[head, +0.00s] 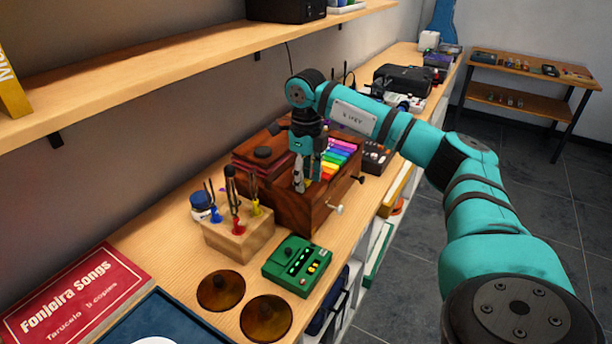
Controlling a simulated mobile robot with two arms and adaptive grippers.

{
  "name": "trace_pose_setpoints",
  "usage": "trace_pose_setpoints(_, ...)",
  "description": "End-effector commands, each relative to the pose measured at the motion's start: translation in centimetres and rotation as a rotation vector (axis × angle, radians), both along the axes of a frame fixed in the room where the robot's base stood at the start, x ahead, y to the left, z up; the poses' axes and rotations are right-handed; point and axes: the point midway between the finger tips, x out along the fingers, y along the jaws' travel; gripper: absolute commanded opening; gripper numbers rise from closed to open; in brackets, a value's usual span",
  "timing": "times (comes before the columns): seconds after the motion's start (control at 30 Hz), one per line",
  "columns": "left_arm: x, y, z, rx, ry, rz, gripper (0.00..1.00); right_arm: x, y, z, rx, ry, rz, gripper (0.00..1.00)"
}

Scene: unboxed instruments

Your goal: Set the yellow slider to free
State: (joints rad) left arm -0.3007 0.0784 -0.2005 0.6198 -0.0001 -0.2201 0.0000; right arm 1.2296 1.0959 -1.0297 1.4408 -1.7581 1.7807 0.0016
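A wooden box instrument (285,207) with a row of rainbow-coloured bars (341,158) stands on the bench. My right gripper (305,184) points straight down at its top, left of the coloured bars. Its fingertips are close to the wood; whether they touch it is unclear. A small yellowish spot shows beside the fingertips, too small to identify surely as the yellow slider. The gripper hides part of the box top, and I can read no "free" mark. The finger gap is too small to judge. My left gripper is out of view.
A tuning-fork block (237,235), a green device with small knobs (297,265) and two brown discs (221,290) stand nearer. A red songbook (75,300) lies at the lower left. A wall shelf (180,65) runs above the bench.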

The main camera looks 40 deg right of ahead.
Motion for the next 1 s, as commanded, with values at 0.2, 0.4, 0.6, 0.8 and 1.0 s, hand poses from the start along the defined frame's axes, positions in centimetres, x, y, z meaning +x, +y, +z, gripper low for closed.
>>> trace_pose_setpoints(0.2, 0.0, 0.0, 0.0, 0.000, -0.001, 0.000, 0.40, 0.0, 0.0, 0.0, 0.000, 0.000, 0.000, 0.13)
trace_pose_setpoints(0.4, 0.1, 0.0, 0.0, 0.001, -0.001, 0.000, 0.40, 0.0, 0.0, 0.0, 0.000, 0.000, 0.000, 0.00)
trace_pose_setpoints(0.6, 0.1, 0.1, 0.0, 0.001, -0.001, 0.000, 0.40, 0.0, 0.0, 0.1, 0.000, 0.000, 0.000, 0.00)
trace_pose_setpoints(0.8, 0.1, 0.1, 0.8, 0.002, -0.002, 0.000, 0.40, 1.6, 0.5, 0.3, 0.004, -0.001, 0.002, 0.00)
trace_pose_setpoints(1.0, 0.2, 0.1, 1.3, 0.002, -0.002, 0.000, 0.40, 3.4, 1.0, 0.2, 0.002, -0.002, 0.001, 0.00)
